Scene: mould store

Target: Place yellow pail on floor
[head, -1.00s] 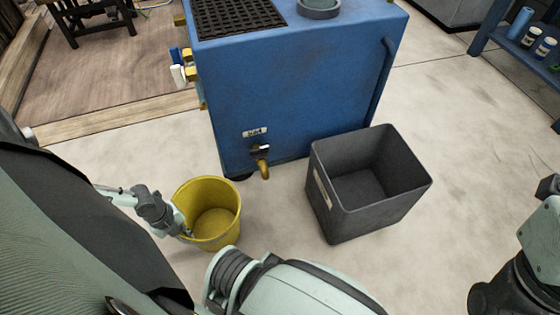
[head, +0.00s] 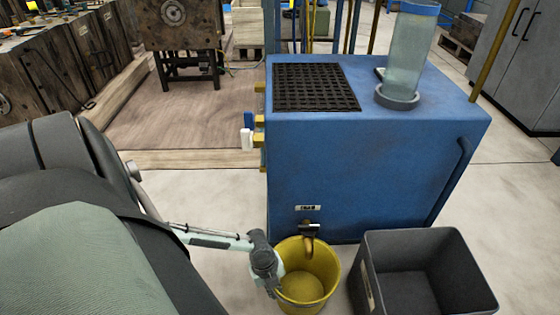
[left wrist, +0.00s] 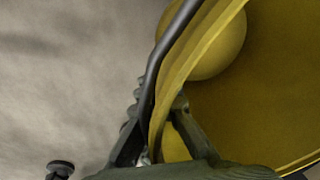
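The yellow pail (head: 326,263) stands upright at the lower middle of the head view, in front of the blue cabinet and under its brass tap (head: 308,232). The pail looks empty, and its lower end is close to the frame's bottom edge, so I cannot tell whether it touches the floor (head: 215,215). My left gripper (head: 271,284) is at the pail's left rim. In the left wrist view the pail wall (left wrist: 285,75) runs between the two fingers of my left gripper (left wrist: 163,125), which is shut on it. My right gripper is not in view.
The blue cabinet (head: 360,175) carries a black grate (head: 315,87) and a clear cylinder (head: 412,50). A dark grey open bin (head: 420,290) stands close to the pail's right. Pale floor is free to the left of the cabinet.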

